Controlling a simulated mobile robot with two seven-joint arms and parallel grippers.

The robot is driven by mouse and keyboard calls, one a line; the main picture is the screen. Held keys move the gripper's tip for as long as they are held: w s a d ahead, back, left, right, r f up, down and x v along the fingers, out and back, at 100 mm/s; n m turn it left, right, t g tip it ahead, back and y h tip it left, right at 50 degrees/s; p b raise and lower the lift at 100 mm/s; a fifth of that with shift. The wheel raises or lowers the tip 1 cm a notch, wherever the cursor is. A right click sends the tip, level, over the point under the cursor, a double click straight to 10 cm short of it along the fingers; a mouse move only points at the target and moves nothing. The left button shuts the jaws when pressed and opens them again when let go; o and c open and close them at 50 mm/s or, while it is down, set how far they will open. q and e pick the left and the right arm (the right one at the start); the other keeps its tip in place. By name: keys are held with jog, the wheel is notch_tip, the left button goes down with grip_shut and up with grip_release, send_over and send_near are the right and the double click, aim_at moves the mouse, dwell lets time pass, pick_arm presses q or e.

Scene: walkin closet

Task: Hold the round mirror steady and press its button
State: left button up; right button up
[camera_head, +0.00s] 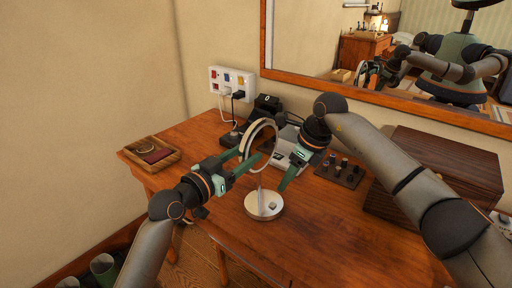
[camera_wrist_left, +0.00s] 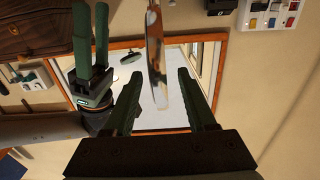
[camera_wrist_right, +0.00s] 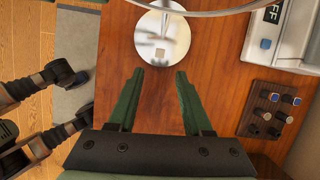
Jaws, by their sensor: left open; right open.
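The round mirror (camera_head: 274,135) stands upright on a thin stem above a round silver base (camera_head: 264,204) on the wooden table. A small grey button (camera_head: 272,207) sits on the base and also shows in the right wrist view (camera_wrist_right: 154,43). My left gripper (camera_head: 253,154) is open at the mirror's left side. In the left wrist view the mirror (camera_wrist_left: 157,60) is seen edge-on, in line with the gap between the open fingers (camera_wrist_left: 156,75); contact cannot be told. My right gripper (camera_head: 283,186) points down, open and empty, above the table near the base (camera_wrist_right: 160,25).
A brown wooden box (camera_head: 440,165) stands on the right. A tray (camera_head: 152,153) lies at the left. A wall mirror and socket panel (camera_head: 232,84) are behind. The table front is clear.

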aim_at(258, 146)
pick_arm(q)
jog(key=shift+x, duration=2.85)
grip_shut()
pick_arm(e)
grip_shut()
dwell(0.8)
